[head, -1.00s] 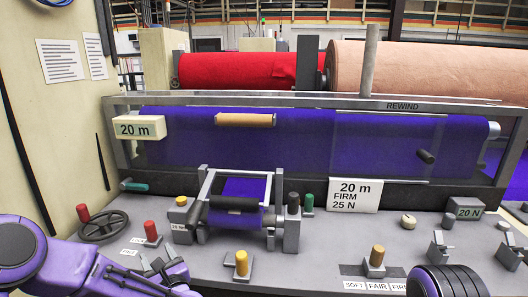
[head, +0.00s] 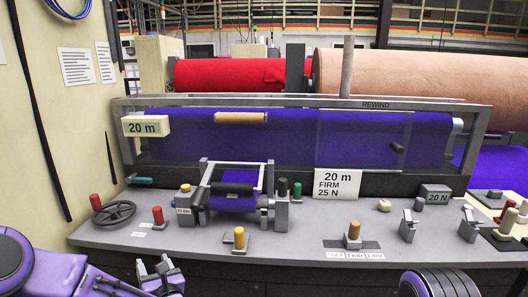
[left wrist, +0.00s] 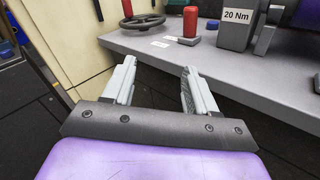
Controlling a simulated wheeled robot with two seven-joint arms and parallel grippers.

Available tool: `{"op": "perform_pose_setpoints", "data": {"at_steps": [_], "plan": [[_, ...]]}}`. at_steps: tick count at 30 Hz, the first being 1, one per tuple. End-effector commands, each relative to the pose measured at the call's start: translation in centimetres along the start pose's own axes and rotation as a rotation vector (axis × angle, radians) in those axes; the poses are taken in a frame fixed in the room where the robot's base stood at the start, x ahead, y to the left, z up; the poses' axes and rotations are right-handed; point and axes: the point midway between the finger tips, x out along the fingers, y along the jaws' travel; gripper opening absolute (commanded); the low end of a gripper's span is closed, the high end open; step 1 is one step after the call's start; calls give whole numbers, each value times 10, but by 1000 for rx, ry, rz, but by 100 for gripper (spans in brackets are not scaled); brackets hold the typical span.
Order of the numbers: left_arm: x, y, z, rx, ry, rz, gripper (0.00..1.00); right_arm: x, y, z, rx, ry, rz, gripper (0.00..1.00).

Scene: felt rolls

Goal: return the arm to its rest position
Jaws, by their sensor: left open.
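My left arm is purple and comes in at the lower left of the head view. Its gripper (head: 154,270) is open and empty, in front of the front edge of the grey console (head: 300,235). In the left wrist view the two pale fingers of the gripper (left wrist: 158,78) stand apart with nothing between them.
A cream wall (head: 70,120) stands at left.

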Motion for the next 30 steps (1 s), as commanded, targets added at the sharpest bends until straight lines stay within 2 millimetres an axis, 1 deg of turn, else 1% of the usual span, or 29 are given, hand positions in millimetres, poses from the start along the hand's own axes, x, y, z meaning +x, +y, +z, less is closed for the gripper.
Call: {"op": "perform_pose_setpoints", "data": {"at_steps": [5,8,11,12,14,15,16,17,18,19,20,21,23,24,27,30], "plan": [[-7,-11,-12,280,16,-88,57,0,0,0,0,0,0,43],[-17,-19,-27,517,21,-169,57,0,0,0,0,0,0,43],[-34,-27,-57,824,18,-288,57,0,0,0,0,0,0,43],[-44,-29,-74,974,13,-351,57,0,0,0,0,0,0,43],[-63,-30,-106,1218,-2,-463,57,0,0,0,0,0,0,43],[-79,-28,-130,1390,-18,-552,57,0,0,0,0,0,0,43],[-92,-24,-148,1519,-34,-623,57,0,0,0,0,0,0,43],[-107,-19,-170,1654,-55,-705,57,0,0,0,0,0,0,43],[-128,-8,-197,1826,-86,-819,57,0,0,0,0,0,0,43],[-145,2,-217,1947,-113,-909,57,0,0,0,0,0,0,43],[-161,14,-236,2056,-143,-999,57,0,0,0,0,0,0,43],[-183,32,-259,2183,-178,-1120,57,0,0,0,0,0,0,43],[-212,61,-286,2329,-226,-1290,57,0,0,0,0,0,0,43],[-229,81,-300,2396,-242,-1388,57,0,0,0,0,0,0,43],[-258,123,-323,2481,-224,-1550,57,0,0,0,0,-1,0,43],[-272,147,-334,2526,-208,-1622,57,0,0,0,0,0,0,43]]}}
